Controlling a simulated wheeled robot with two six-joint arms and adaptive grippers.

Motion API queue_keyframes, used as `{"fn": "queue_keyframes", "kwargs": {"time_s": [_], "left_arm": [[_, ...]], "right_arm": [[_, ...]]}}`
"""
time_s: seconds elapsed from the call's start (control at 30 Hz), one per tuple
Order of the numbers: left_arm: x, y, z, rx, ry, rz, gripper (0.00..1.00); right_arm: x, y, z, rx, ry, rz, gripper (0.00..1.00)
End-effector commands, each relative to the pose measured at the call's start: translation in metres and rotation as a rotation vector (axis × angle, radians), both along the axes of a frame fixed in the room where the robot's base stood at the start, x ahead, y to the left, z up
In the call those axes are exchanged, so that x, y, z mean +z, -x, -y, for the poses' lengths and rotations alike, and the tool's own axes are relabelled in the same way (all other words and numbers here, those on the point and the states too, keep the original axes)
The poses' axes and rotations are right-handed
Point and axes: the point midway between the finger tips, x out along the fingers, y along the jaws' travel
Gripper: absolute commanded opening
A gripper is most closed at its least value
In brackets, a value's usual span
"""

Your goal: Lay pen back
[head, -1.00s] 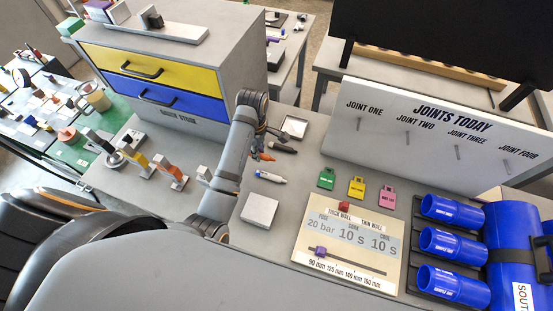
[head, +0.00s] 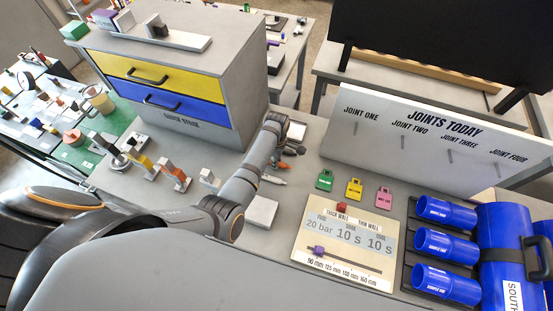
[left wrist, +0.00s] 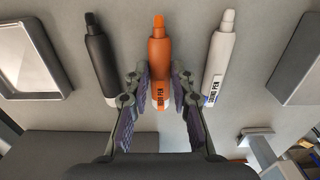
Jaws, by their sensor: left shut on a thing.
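My left gripper (left wrist: 159,72) is shut on the orange pen (left wrist: 159,48), with one finger on each side of it. The black pen (left wrist: 98,55) lies to its left and the white pen (left wrist: 218,62) to its right, both apart from the fingers. All three point the same way. In the head view my left gripper (head: 281,160) is low over the bench and partly hidden by my arm; the white pen (head: 273,180) lies just below it. I cannot tell whether the orange pen touches the bench. My right gripper is not in view.
A shallow metal tray (head: 297,131) lies behind the pens and a pale block (head: 262,212) in front. Green (head: 325,179), yellow (head: 354,189) and pink (head: 384,197) tags lie to the right, near a settings board (head: 350,245). A drawer cabinet (head: 180,85) stands behind left.

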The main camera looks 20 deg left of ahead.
Motion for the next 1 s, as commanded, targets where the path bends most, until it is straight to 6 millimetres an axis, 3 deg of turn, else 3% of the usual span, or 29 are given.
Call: {"fn": "queue_keyframes", "kwargs": {"time_s": [0.1, 0.13, 0.3, 0.57, 0.7, 0.8, 0.93, 1.0], "left_arm": [[-0.002, 0.000, 0.000, 0.000, 0.000, -0.001, 0.03], [-0.002, 0.000, 0.000, 0.000, 0.000, -0.001, 0.25], [-0.002, 0.000, 0.000, 0.000, 0.000, -0.001, 0.46], [-0.002, 0.000, 0.000, 0.000, 0.000, -0.001, 0.46], [-0.011, 0.000, 0.000, 0.000, 0.001, 0.000, 0.46], [0.017, -0.001, 0.001, 0.001, 0.002, 0.005, 0.46], [0.043, 0.000, -0.007, 0.001, 0.001, 0.005, 0.46], [0.063, -0.001, -0.007, 0.000, 0.002, 0.004, 0.46]], "right_arm": [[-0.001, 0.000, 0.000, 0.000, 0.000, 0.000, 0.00], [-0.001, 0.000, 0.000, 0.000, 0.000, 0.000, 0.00], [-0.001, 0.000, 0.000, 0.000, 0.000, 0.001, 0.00], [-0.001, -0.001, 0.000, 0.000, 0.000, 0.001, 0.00], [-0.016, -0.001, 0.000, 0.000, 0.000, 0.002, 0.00], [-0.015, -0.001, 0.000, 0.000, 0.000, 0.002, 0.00], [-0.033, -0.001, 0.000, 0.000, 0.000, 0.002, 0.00], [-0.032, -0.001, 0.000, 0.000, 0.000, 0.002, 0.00]]}}
